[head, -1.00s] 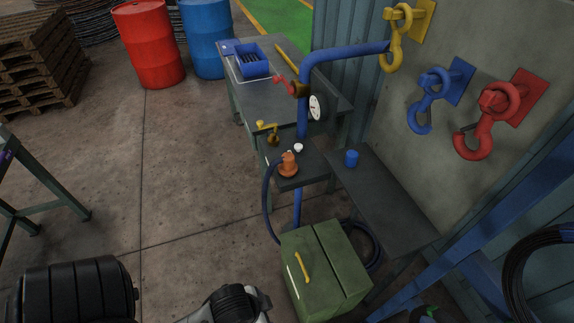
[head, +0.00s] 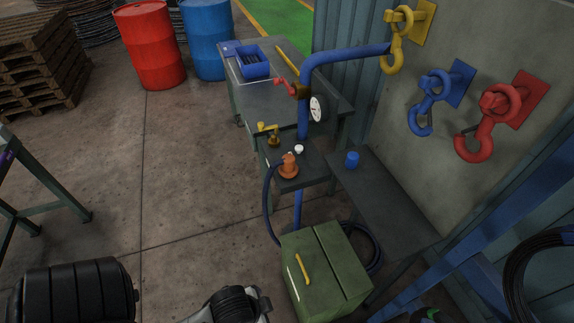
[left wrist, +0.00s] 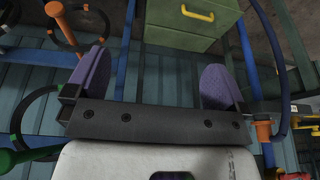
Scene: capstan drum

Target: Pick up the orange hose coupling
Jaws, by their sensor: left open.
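The orange hose coupling (head: 289,167) stands upright on a small dark shelf (head: 314,171) in the head view, with a dark blue hose (head: 267,205) hanging down beside it. My left gripper (left wrist: 157,82) shows in the left wrist view with its two purple fingers wide apart and nothing between them. An orange part (left wrist: 265,135) beside a blue tube lies right of the fingers in that view; I cannot tell for sure that it is the coupling. The fingers of my left gripper cannot be made out in the head view. My right gripper is not in view.
A green box (head: 325,268) with a yellow handle stands below the shelf. A brass valve (head: 272,138), a white knob (head: 298,148) and a blue cup (head: 352,159) are near the coupling. A blue pipe (head: 303,120) with a gauge rises behind it. Large hooks hang at right.

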